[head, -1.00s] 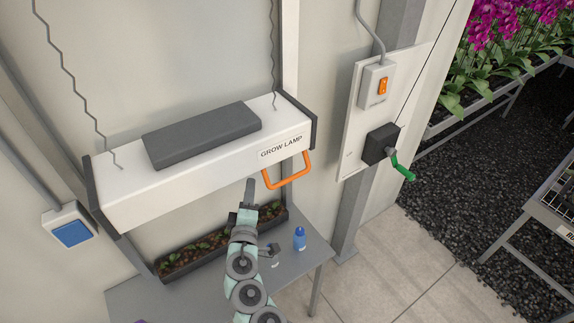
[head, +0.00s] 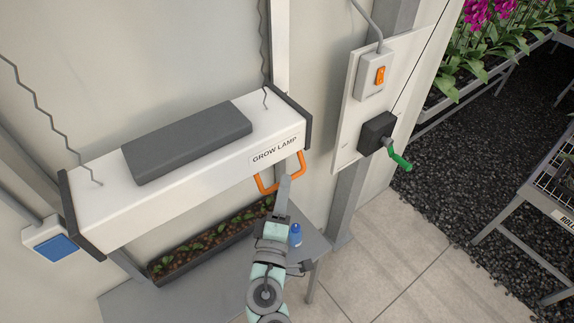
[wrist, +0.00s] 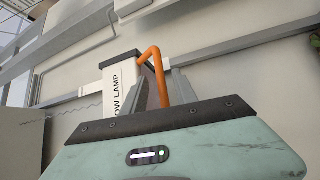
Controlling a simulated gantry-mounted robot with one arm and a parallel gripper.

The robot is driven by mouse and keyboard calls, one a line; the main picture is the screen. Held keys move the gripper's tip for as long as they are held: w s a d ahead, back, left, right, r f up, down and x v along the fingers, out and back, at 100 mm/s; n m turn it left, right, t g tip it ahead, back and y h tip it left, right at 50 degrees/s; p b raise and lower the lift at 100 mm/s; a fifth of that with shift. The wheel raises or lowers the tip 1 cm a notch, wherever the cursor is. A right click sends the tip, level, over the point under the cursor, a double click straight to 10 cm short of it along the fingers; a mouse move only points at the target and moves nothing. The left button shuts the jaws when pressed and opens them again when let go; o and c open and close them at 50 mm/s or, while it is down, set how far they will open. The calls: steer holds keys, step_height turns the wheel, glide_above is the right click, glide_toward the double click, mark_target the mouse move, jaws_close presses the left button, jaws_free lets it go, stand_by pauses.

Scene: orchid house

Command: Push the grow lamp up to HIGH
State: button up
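The white grow lamp (head: 200,165) hangs by two zigzag cords, tilted in the picture, with a dark grey block on top and dark end caps. Its orange loop handle (head: 264,186) sticks out below the GROW LAMP label at the right end. My gripper (head: 285,183) is at the handle's lower bar, and its fingertips overlap the bar in the head view. In the wrist view the handle (wrist: 154,55) runs down into the gap between my fingers, which look apart. Whether they touch it I cannot tell. No HIGH mark is readable.
A planter trough (head: 205,248) and a blue bottle (head: 296,236) are on the grey bench (head: 135,300) below. A panel at right carries an orange switch (head: 380,76) and a green crank (head: 400,162). A blue switch (head: 57,248) is at left.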

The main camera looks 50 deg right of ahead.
steer(key=p+x, duration=0.1)
steer(key=x, duration=0.4)
steer(key=shift+w+d, duration=0.25)
steer(key=shift+w, duration=0.05)
steer(key=shift+c, duration=0.2)
jaws_close()
steer(key=shift+r, duration=0.1)
stand_by(0.8)
